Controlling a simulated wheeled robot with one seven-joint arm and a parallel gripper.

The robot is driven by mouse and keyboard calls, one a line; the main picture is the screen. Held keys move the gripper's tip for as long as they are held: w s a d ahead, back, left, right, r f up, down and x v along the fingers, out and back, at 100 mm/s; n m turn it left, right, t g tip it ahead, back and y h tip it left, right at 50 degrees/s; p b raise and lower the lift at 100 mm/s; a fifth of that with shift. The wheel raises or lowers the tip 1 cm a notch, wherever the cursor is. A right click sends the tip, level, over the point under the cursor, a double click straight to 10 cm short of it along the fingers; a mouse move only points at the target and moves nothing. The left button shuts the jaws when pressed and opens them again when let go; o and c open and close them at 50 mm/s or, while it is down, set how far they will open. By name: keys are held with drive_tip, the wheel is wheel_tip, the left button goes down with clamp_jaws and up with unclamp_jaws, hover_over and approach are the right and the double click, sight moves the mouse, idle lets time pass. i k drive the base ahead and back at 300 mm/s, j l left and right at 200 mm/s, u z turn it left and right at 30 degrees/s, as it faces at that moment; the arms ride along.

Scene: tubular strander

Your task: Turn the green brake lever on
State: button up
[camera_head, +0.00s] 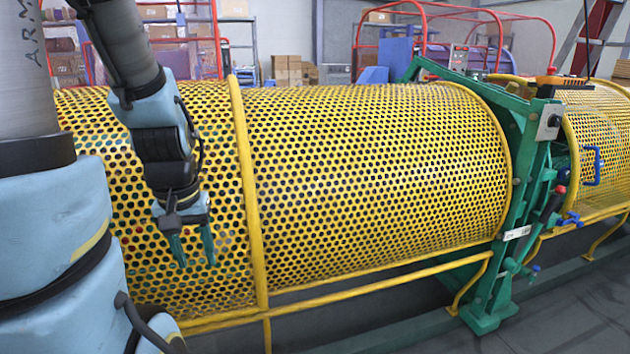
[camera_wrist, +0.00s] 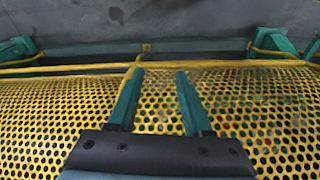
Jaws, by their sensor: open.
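My gripper (camera_head: 197,262) hangs at the left in the head view, fingers pointing down, in front of the yellow perforated guard (camera_head: 375,180). It is open and empty; the wrist view also shows its two green fingers (camera_wrist: 160,74) apart with nothing between them. The green stand (camera_head: 530,150) is at the right, well away from my gripper. It carries a lever with a black grip and red tip (camera_head: 552,204) and small green and blue handles (camera_head: 520,267) lower down. I cannot tell which of these is the green brake lever. No lever is clear in the wrist view.
A yellow rail (camera_head: 380,288) runs low along the guard, with a hoop (camera_head: 247,190) beside my gripper. A grey control box (camera_head: 549,120) and a blue handle (camera_head: 592,166) are at the right. Grey floor (camera_head: 590,300) is open at the lower right.

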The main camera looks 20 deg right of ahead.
sight(513, 266)
drive_tip(key=l+z, duration=0.15)
drive_tip(key=l, duration=1.25)
drive_tip(key=i+l+z, duration=0.15)
drive_tip(key=l, duration=1.25)
drive_tip(key=i+l, duration=0.35)
drive_tip(key=l, duration=0.1)
